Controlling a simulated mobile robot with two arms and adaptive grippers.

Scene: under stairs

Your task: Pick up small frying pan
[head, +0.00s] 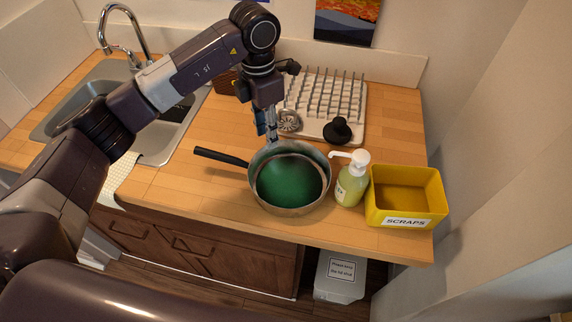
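A small frying pan (290,182) with a green inside and a grey rim sits near the front of the wooden counter. Its black handle (221,156) points left. My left gripper (271,138) comes down from above at the pan's far rim, left of its middle. Its fingers point down and look close together, seen edge-on. I cannot tell whether they touch the rim or have it between them. My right gripper is out of view.
A soap bottle (351,178) stands close to the pan's right, beside a yellow scraps bin (407,197). Behind are a dish rack (325,92), a black stopper-like object (338,130) and a round metal strainer (289,120). The sink (160,148) is left. Counter left of the pan is clear.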

